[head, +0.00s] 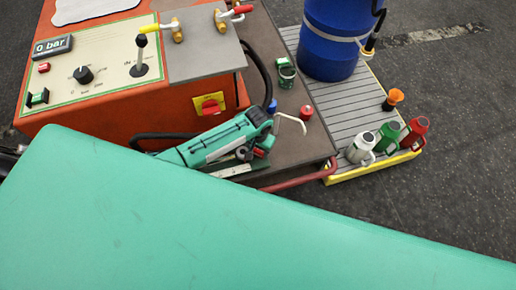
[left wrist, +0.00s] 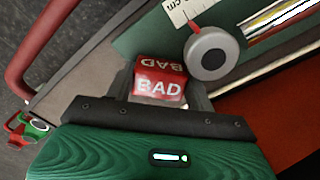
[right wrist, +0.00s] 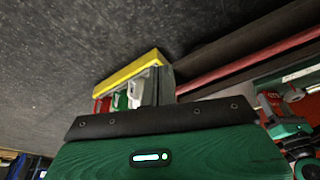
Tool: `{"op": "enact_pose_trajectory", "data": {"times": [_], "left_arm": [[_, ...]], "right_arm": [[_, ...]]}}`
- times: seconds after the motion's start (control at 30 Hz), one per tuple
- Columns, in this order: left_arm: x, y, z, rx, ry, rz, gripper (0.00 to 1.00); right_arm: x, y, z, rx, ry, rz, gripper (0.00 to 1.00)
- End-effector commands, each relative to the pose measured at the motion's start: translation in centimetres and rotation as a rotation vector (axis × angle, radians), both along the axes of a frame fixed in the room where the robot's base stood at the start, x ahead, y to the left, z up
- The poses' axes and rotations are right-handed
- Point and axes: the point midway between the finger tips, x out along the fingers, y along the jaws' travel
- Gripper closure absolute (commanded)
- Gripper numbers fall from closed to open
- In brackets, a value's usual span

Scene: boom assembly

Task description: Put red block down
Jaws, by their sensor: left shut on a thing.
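The red block (left wrist: 159,80), marked BAD in white, is held between the two fingertips of my left gripper (left wrist: 160,92). In the head view my left gripper (head: 263,141) is over the bench, with the red block (head: 259,152) small and partly hidden at its tips. In the left wrist view, the block is close beside a round grey knob (left wrist: 211,54) and a white scale (left wrist: 186,12). I cannot tell whether the block touches the surface under it. My right gripper (right wrist: 155,95) shows in the right wrist view, but its finger opening is unclear.
A blue drum (head: 333,40) and several jugs, including a red one (head: 415,133), stand on a slatted platform (head: 345,112) at right. A red rail (head: 302,178) edges the bench. An orange cabinet (head: 110,104) with a control panel is at left.

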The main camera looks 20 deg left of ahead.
Motion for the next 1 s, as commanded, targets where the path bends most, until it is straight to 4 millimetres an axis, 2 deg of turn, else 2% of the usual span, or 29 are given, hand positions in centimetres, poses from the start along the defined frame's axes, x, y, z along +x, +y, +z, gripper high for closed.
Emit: {"op": "enact_pose_trajectory", "data": {"times": [0.23,0.27,0.37,0.73,0.83,0.9,1.0], "left_arm": [[0.0,0.0,-0.1,0.0,0.001,0.0,0.69],[0.0,0.0,-0.2,0.0,0.001,0.0,0.44],[0.0,0.0,-0.1,0.0,0.0,0.0,0.24],[0.0,0.0,0.4,0.0,-0.002,0.0,0.24],[0.1,0.0,1.8,0.0,-0.002,0.0,0.24],[0.0,0.0,3.2,0.0,-0.002,0.0,0.24],[0.1,0.0,5.5,-0.002,-0.004,0.0,0.24]], "right_arm": [[0.0,0.0,0.0,0.0,0.001,0.0,1.0],[0.0,0.0,0.0,0.0,0.001,0.0,1.0],[0.0,0.0,0.0,0.0,0.001,0.0,1.0],[0.0,-0.1,0.1,-0.001,0.0,0.001,1.0],[0.0,0.0,0.3,-0.001,-0.001,0.0,1.0],[0.0,0.0,-1.2,-0.002,0.018,0.001,1.0],[0.0,0.1,-2.2,-0.004,0.029,0.001,1.0]]}}
